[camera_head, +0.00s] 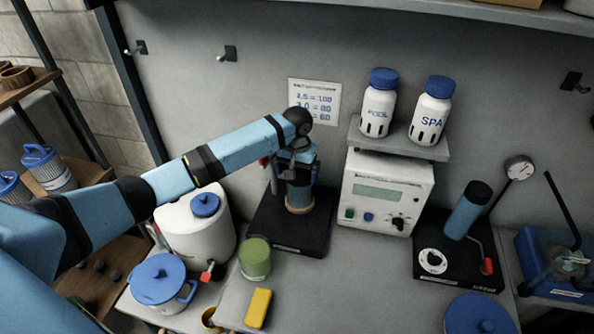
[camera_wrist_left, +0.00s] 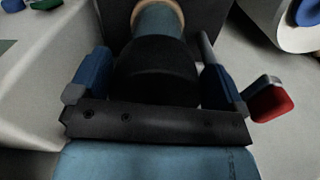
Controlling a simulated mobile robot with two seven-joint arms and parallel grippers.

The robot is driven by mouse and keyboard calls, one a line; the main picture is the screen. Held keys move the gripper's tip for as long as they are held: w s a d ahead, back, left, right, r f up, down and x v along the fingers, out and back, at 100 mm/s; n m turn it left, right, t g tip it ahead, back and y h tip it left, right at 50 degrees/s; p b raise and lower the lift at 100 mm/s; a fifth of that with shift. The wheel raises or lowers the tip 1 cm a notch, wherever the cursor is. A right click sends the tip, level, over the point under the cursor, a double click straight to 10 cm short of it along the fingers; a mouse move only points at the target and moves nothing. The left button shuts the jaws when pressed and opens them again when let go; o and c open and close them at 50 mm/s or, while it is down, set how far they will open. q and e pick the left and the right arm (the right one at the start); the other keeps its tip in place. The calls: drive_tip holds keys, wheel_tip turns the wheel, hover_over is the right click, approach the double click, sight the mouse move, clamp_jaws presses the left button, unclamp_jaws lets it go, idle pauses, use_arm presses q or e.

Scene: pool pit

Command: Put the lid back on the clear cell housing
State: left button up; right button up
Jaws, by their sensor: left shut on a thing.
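My left gripper (camera_head: 297,163) reaches down from above onto the upright bluish cell housing (camera_head: 299,197), which stands on a black base (camera_head: 268,226) against the back wall. In the left wrist view my left gripper (camera_wrist_left: 155,84) is shut on a black lid (camera_wrist_left: 157,66), one finger on each side. The housing (camera_wrist_left: 158,20) shows just beyond the lid, in line with it, with a tan ring at its far end. The lid appears to be at the housing's top, but I cannot tell whether it is fully seated. My right gripper is not in view.
A white jug (camera_head: 196,232), blue-lidded pot (camera_head: 161,281), green cup (camera_head: 255,258) and yellow block (camera_head: 258,308) stand left and in front. A white meter (camera_head: 388,192) and another black-based instrument (camera_head: 455,262) stand right. A red-tipped part (camera_wrist_left: 270,100) is close beside the gripper.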

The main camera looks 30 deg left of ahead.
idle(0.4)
use_arm(q)
drive_tip(key=o, duration=0.5)
drive_tip(key=shift+r, duration=0.1)
drive_tip(key=shift+r, duration=3.4)
clamp_jaws()
drive_tip(key=shift+f, duration=0.2)
